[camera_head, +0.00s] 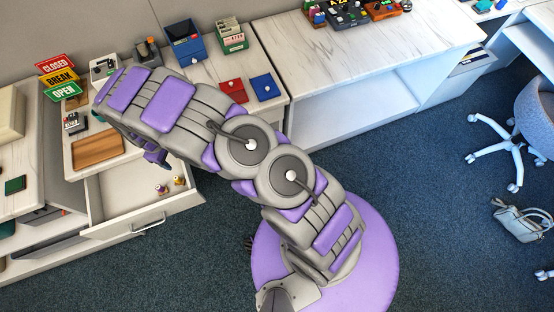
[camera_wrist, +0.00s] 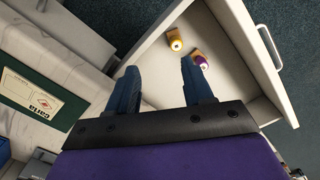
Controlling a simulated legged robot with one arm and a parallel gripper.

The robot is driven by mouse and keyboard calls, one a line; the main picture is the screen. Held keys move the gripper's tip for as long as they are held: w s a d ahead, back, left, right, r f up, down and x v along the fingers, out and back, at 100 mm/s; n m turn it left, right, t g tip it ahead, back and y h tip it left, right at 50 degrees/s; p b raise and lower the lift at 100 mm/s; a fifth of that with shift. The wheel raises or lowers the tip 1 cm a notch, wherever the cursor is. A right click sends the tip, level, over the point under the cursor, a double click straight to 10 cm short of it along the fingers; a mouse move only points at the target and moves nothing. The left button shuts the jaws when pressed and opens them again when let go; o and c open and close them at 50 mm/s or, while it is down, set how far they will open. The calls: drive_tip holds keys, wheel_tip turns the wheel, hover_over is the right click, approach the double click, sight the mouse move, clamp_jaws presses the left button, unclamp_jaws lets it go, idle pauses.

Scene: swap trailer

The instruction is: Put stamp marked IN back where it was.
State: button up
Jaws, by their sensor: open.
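Two small stamps lie in the open drawer (camera_head: 130,190), one with a yellow part (camera_head: 179,181) and one with a purple part (camera_head: 162,189). In the wrist view the yellow one (camera_wrist: 177,43) and the purple one (camera_wrist: 201,63) lie beyond my fingertips, towards the right. I cannot read a mark IN on either. My gripper (camera_wrist: 160,72) is open with nothing between its blue fingers, above the drawer. In the head view my gripper (camera_head: 157,158) is partly hidden by my arm.
On the desk are a brown wooden tray (camera_head: 97,150), red (camera_head: 233,90) and blue (camera_head: 265,87) pads, a blue box (camera_head: 185,45), a green card box (camera_head: 231,38) and CLOSED, BREAK, OPEN signs (camera_head: 60,78). The drawer front (camera_head: 145,217) juts over the carpet.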

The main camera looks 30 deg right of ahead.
drive_tip(key=s+d+r+m, duration=0.3)
drive_tip(key=d+r, duration=0.6)
drive_tip(key=r, duration=0.3)
drive_tip(key=s+d+r+m, duration=0.2)
drive_tip(key=s+d+r, duration=0.2)
drive_tip(key=d+r, duration=0.7)
drive_tip(key=s+d+r+m, duration=0.1)
drive_tip(key=s+r, duration=0.3)
drive_tip(key=s, duration=0.5)
drive_tip(key=s+d+r+m+g, duration=0.1)
drive_tip(key=s+d+r, duration=0.3)
drive_tip(key=s, duration=0.5)
drive_tip(key=s+d+r+m, duration=0.3)
drive_tip(key=s+r, duration=0.1)
drive_tip(key=s, duration=0.5)
drive_tip(key=shift+s+g, duration=0.25)
drive_tip(key=shift+g, duration=0.05)
drive_tip(key=shift+d, duration=0.1)
drive_tip(key=shift+c, duration=0.8)
